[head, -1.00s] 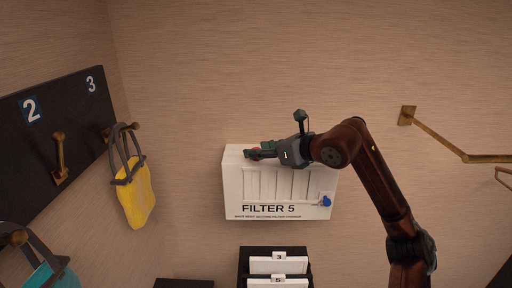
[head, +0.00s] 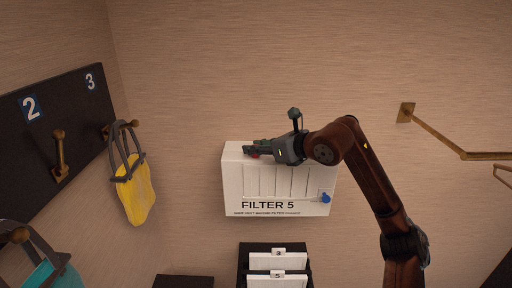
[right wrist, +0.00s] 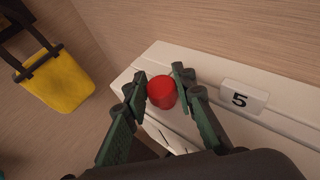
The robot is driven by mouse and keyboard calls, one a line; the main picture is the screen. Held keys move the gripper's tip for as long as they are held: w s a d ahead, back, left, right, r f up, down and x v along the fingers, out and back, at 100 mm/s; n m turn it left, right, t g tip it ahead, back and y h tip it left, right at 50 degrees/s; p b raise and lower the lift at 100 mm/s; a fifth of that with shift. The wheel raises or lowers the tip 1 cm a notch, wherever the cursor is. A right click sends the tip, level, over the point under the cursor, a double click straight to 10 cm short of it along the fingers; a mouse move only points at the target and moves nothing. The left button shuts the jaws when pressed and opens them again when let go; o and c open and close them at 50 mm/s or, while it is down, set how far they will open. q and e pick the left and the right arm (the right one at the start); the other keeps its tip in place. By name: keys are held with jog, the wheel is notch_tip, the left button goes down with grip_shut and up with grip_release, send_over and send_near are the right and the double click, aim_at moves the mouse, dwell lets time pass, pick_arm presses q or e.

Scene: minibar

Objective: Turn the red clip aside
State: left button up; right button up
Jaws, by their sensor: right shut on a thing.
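The red clip (right wrist: 162,92) sits at the top left part of the white filter box (head: 280,184), which is marked FILTER 5. In the right wrist view it shows as a red round piece between the two green fingers. My right gripper (right wrist: 159,88) is shut on it, one finger on each side. In the head view the right gripper (head: 252,150) lies along the box's top edge, with a little red showing beside the fingers. My left gripper is not in view.
A blue knob (head: 326,198) sits at the box's lower right. A rack of white numbered cards (head: 277,262) stands below. A yellow bag (head: 136,191) hangs on the left.

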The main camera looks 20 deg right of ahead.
grip_shut()
jog(key=shift+m+h, duration=0.3)
jog(key=m+t+h, duration=0.1)
jog(key=m+h, duration=0.1)
jog(key=h, duration=0.1)
jog(key=shift+r+m+b, duration=0.15)
jog(key=shift+m+b, duration=0.2)
jog(key=shift+m, duration=0.05)
jog(key=m+g+h+b, duration=0.1)
jog(key=m+h, duration=0.3)
jog(key=h, duration=0.1)
jog(key=shift+a+m+h, duration=0.1)
jog(key=shift+m+h, duration=0.2)
jog(key=shift+r+m+g+h, duration=0.1)
jog(key=shift+m+g+h, duration=0.3)
jog(key=shift+m+h, duration=0.55)
jog(key=m+g+h+p, duration=0.1)
jog(key=m+g+h, duration=0.1)
jog(key=m+h, duration=0.1)
jog(key=shift+r+m+g+h, duration=0.1)
jog(key=shift+m+g+h, duration=0.15)
jog(key=shift+m+g, duration=0.15)
jog(key=shift+f+m+g+h, duration=0.15)
jog(key=shift+m+g+h, duration=0.5)
jog(key=shift+m+g, duration=0.45)
jog(key=shift+f+m+g+h, duration=0.1)
jog(key=shift+m+g+h, duration=0.55)
jog(key=shift+m+g, duration=0.4)
jog(key=shift+f+g, duration=0.1)
jog(key=shift+g, duration=0.15)
